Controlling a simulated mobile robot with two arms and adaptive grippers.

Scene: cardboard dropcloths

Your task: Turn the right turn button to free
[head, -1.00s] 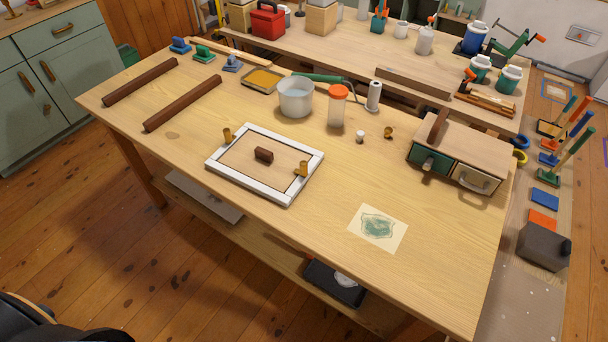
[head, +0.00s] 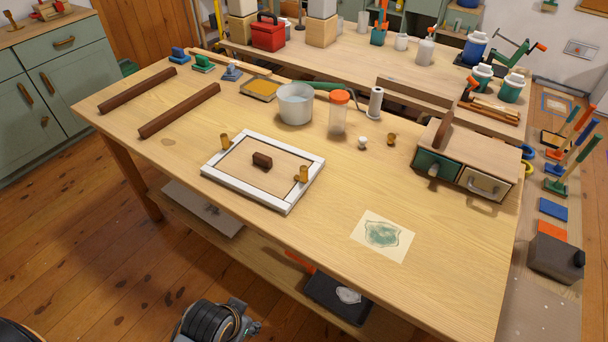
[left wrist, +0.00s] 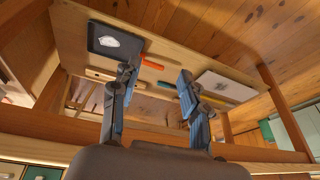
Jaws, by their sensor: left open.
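A white frame (head: 239,192) lies flat on the workbench, around a wooden panel (head: 242,173) with a dark brown block handle (head: 262,160). The right turn button (head: 303,174) is a brass piece at the frame's right side; whether it overlaps the panel is too small to tell. A matching left turn button (head: 224,141) is at the frame's left side. My left gripper (left wrist: 157,80) is open and empty in the left wrist view, with the bench's lower shelf beyond its fingers. Part of my left arm shows low in the head view, below the bench's front edge. My right gripper is out of view.
The workbench (head: 330,225) is clear around the frame's front. A stencil sheet (head: 382,236) lies to the right, and a drawer box (head: 470,150) stands farther right. A grey pot (head: 295,104) and an orange-lidded jar (head: 339,114) stand behind. The lower shelf holds a black tray (left wrist: 116,42).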

